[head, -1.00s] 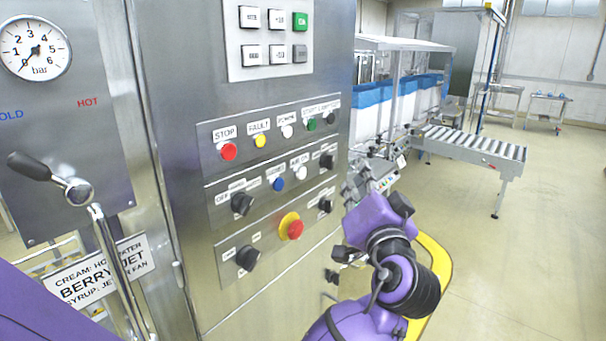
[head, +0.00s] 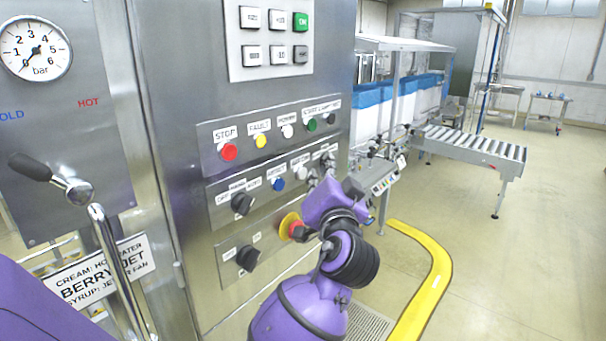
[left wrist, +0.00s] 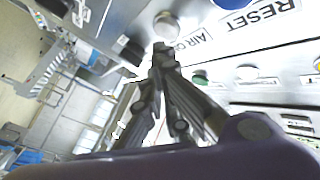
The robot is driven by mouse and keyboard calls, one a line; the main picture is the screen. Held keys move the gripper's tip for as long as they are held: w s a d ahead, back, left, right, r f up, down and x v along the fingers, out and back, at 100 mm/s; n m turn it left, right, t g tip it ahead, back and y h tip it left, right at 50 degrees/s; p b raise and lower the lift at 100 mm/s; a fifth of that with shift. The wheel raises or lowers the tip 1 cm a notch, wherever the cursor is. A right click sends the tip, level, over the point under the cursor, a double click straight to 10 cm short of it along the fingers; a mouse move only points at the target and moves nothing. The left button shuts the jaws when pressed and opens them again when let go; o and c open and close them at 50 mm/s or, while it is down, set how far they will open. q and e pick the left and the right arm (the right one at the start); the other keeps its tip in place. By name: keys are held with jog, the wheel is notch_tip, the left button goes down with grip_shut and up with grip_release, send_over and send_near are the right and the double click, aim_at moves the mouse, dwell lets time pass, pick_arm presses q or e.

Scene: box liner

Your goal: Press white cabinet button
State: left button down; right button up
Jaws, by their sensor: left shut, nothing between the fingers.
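The cabinet's front panel has a white AIR ON button (head: 302,172) in its middle row. It also shows in the left wrist view (left wrist: 166,26), just ahead of the fingertips. A second white button, labelled POWER (head: 287,131), sits in the top row, to the upper left. My left gripper (head: 315,174) is shut and empty, close beside the AIR ON button at its right. In the left wrist view its fingers (left wrist: 162,50) point at that button; I cannot tell whether they touch it. My right gripper is not in view.
A blue RESET button (head: 278,184) is left of the AIR ON button. A red emergency stop (head: 292,226) on a yellow collar is below, partly behind my arm. Black knobs (head: 242,203) stick out of the panel. A roller conveyor (head: 472,145) stands at the right, with open floor in front.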

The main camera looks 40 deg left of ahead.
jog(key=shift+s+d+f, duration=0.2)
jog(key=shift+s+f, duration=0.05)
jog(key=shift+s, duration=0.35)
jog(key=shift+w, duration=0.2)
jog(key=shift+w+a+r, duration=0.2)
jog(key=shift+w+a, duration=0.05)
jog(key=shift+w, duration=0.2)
pick_arm(q)
jog(key=shift+a, duration=0.1)
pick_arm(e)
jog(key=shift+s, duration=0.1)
pick_arm(q)
jog(key=shift+a, duration=0.3)
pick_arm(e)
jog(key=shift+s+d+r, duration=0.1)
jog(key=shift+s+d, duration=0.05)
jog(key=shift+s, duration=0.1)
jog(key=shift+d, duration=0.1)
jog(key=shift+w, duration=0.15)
